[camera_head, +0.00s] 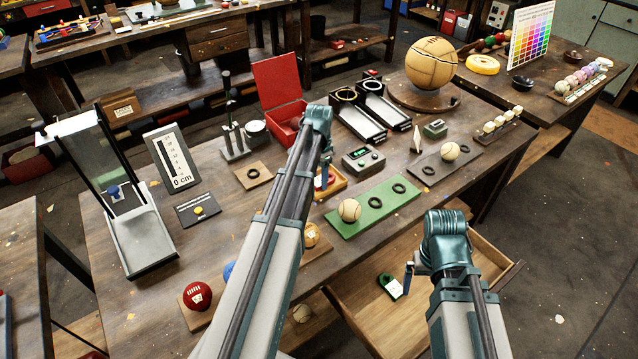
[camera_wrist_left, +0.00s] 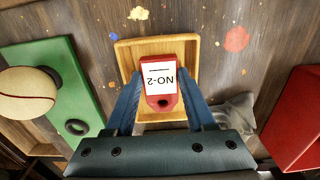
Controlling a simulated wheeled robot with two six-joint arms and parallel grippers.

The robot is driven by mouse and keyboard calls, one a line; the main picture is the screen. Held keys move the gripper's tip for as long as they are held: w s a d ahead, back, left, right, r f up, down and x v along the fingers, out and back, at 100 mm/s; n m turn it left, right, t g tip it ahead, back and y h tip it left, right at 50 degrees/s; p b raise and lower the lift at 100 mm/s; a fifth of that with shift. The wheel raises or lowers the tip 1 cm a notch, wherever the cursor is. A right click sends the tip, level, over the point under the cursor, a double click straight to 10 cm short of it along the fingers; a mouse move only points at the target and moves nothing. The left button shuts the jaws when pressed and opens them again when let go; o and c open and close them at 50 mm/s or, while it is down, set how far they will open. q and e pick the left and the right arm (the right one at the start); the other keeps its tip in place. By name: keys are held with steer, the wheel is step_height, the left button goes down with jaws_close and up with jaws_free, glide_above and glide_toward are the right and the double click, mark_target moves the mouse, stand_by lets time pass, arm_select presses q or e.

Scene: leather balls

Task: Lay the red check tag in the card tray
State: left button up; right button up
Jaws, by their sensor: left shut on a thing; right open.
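The red check tag (camera_wrist_left: 165,104) carries a white label reading "NO-2". My left gripper (camera_wrist_left: 160,98) is shut on it, with a blue finger on each side. The tag is over the small light-wood card tray (camera_wrist_left: 125,62), within its rim as seen from the wrist; whether it touches the tray floor I cannot tell. In the head view the tray (camera_head: 341,185) is partly hidden behind my left arm, and a bit of red shows beside my left gripper (camera_head: 324,178). My right gripper (camera_head: 409,276) is open and empty above the open drawer, close to a green tag (camera_head: 391,286).
A green board (camera_head: 375,207) with a ball (camera_head: 349,210) lies right of the tray. The open drawer (camera_head: 440,310) juts out in front of the table.

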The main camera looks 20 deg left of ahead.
mark_target(319, 181)
arm_select(q)
steer(key=shift+f, duration=0.2)
steer(key=o, duration=1)
steer(key=shift+o, duration=0.2)
steer(key=shift+r, duration=0.15)
step_height(319, 181, up, 12)
steer(key=p, duration=1.2)
steer(key=s+d+n+y, duration=0.1)
steer(key=s+d+n, duration=0.1)
steer(key=s+d, duration=2)
steer(key=d, duration=0.3)
steer(key=shift+s+d, duration=0.4)
